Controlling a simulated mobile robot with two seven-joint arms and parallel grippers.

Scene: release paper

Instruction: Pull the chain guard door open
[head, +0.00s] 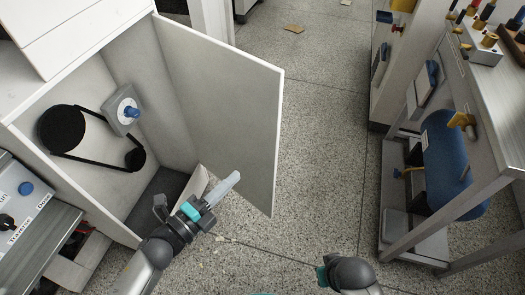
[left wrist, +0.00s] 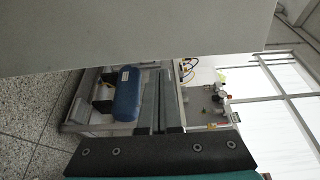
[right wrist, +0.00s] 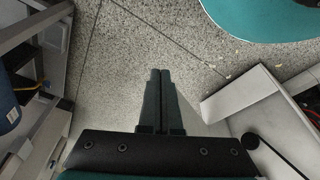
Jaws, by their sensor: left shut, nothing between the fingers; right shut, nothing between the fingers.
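The chain guard door (head: 225,95), a flat grey panel, stands swung open on the right side of the white cabinet. Its inside holds a large black wheel (head: 62,130) joined by a chain to a small one (head: 135,159). My left gripper (head: 232,178) is shut and empty, low in front of the door's inner face; I cannot tell if it touches. In the left wrist view the door (left wrist: 110,35) fills the top, above the closed fingertips (left wrist: 160,72). My right gripper is shut and empty in the right wrist view (right wrist: 160,75), over the floor.
A metal bench (head: 492,95) with a blue tank (head: 450,162) below it stands on the right. A grey control panel with a blue button (head: 26,188) is at the left. The speckled floor (head: 325,150) between door and bench is clear.

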